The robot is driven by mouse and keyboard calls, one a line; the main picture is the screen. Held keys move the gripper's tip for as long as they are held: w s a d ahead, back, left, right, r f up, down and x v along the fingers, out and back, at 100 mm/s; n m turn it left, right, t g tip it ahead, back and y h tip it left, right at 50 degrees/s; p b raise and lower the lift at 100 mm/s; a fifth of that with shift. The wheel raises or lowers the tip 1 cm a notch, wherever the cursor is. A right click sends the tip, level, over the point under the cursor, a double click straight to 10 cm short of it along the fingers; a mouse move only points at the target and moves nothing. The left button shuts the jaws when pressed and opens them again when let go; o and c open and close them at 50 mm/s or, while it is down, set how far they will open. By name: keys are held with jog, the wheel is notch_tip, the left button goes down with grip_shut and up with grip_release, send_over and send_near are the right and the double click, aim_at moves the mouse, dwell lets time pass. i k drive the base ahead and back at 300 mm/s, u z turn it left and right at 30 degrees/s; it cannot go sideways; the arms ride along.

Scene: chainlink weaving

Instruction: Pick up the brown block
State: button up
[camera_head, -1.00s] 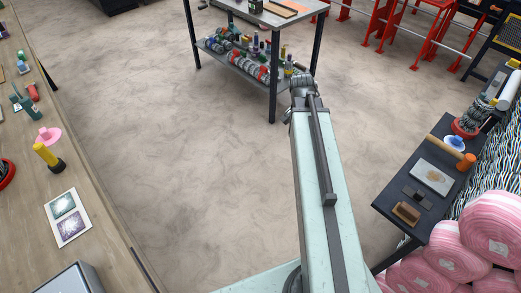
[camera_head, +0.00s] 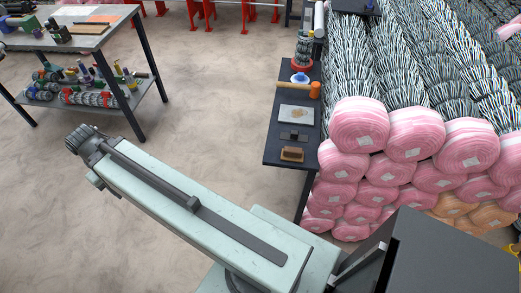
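A small brown block (camera_head: 292,154) lies near the front edge of the dark narrow table (camera_head: 273,140), right of the picture's middle. My arm reaches to the upper left over the floor, away from that table. The dark end of my arm, with my gripper (camera_head: 78,140), shows at left, well apart from the block. Its fingers cannot be made out, so whether it is open or shut does not show.
Behind the block on the table are a dark piece (camera_head: 293,137), a grey slab (camera_head: 296,115), an orange cylinder (camera_head: 315,90) and a blue-white bowl (camera_head: 299,78). Pink rolls (camera_head: 358,127) are stacked right of the table. A metal workbench (camera_head: 95,42) stands upper left. Open floor lies between.

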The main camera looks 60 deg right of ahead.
aim_at(289, 154)
jog(key=k, duration=0.45)
jog(key=z, duration=0.15)
jog(key=i, duration=0.5)
jog(key=z, duration=2.1)
